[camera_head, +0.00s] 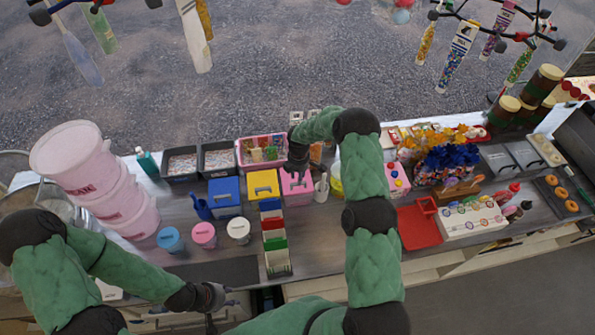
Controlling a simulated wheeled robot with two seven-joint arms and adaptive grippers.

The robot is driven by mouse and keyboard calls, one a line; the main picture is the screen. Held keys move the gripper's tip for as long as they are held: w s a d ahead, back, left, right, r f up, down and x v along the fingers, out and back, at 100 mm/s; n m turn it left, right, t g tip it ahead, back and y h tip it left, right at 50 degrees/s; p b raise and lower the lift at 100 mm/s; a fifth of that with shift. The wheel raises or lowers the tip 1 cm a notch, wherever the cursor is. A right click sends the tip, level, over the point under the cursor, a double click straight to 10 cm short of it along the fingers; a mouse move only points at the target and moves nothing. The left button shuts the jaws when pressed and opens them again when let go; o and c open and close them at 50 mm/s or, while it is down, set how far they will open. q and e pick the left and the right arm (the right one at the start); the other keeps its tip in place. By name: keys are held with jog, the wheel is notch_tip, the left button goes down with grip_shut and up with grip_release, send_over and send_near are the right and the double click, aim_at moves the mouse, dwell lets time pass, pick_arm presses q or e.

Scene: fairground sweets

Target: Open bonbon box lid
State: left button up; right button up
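Three lidded boxes stand in a row on the counter: a blue box (225,194), a yellow box (262,185) and a pink box (298,195). Their lids look shut. I cannot tell for certain which is the bonbon box. My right gripper (297,172) points down at the pink box's lid, at or just above it. Its fingers are dark and small, so I cannot tell whether it touches the lid or is open. My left gripper (217,308) is low at the counter's front edge, with its fingers apart and nothing seen between them.
A row of coloured cards (274,240) stands in front of the boxes. Blue (170,239), pink (204,234) and white (239,230) tubs stand to the left. Pink buckets (75,160) are at far left. A red tray (418,226) lies right of my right arm.

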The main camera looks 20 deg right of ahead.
jog(key=f, duration=0.1)
jog(key=f+b, duration=0.1)
jog(key=f, duration=0.2)
jog(key=shift+w+f, duration=0.3)
jog(key=shift+w, duration=0.05)
jog(key=shift+s+f+b, duration=0.2)
jog(key=shift+f+b, duration=0.4)
jog(key=shift+b, duration=0.3)
jog(key=shift+f, duration=0.35)
jog(key=c, duration=0.5)
